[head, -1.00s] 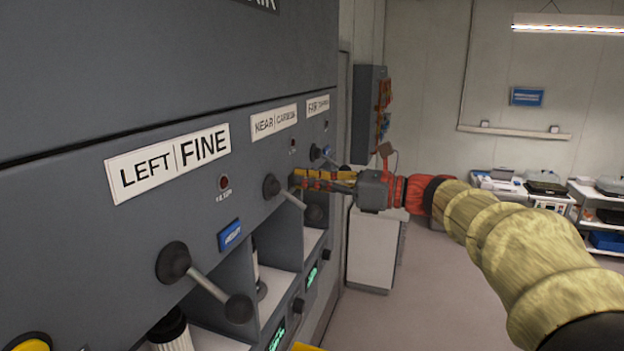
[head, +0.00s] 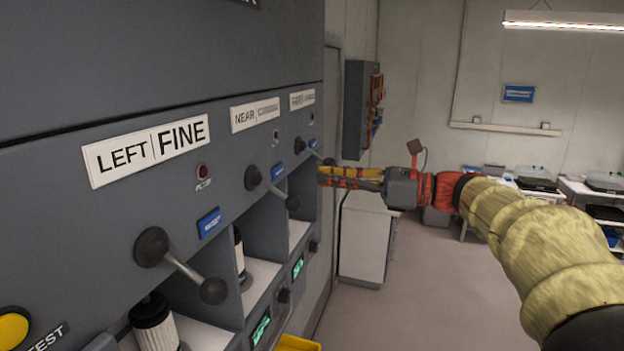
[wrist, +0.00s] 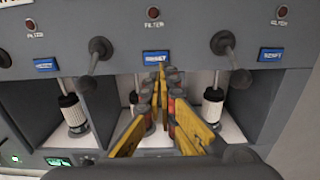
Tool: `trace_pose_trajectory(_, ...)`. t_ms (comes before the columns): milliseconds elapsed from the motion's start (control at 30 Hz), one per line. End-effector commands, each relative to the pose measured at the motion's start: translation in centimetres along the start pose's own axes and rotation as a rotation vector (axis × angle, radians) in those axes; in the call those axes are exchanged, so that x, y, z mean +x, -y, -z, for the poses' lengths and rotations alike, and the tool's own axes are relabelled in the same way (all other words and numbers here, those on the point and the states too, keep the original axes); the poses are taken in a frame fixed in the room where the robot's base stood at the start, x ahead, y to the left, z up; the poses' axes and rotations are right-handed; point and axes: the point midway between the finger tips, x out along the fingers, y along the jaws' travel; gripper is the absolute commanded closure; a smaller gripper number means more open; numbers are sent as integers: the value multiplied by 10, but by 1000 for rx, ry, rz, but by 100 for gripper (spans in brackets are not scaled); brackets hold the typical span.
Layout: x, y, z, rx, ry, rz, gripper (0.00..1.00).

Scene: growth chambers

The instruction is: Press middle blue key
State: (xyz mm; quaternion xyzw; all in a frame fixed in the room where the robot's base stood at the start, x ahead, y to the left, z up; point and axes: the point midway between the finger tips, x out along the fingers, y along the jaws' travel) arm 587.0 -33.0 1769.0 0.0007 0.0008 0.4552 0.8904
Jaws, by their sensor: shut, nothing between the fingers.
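The middle blue key (wrist: 156,57) is on the grey panel under the middle red lamp in the wrist view. It also shows in the head view (head: 278,172), just right of the middle lever. My gripper (wrist: 162,70) is shut and empty, its yellow fingers pointing at the panel. In the wrist view the tips overlap the lower edge of the middle key. In the head view my gripper (head: 321,176) is to the right of that key, with a visible gap. Whether the key is pressed in cannot be told.
Black-knobbed levers (wrist: 100,48) (wrist: 222,43) stick out on both sides of the middle key. Other blue keys (wrist: 47,65) (wrist: 271,55) sit left and right. Below are open bays with white filter cylinders (wrist: 72,112). A yellow button (head: 14,330) is at the near left.

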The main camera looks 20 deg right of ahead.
Motion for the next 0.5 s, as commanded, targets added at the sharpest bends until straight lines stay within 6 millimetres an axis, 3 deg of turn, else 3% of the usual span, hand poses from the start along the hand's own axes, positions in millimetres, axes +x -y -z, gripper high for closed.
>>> trace_pose_trajectory(200,-34,1,1,-1,-1,3,100)
trace_pose_trajectory(500,-45,0,-1,-1,0,0,100)
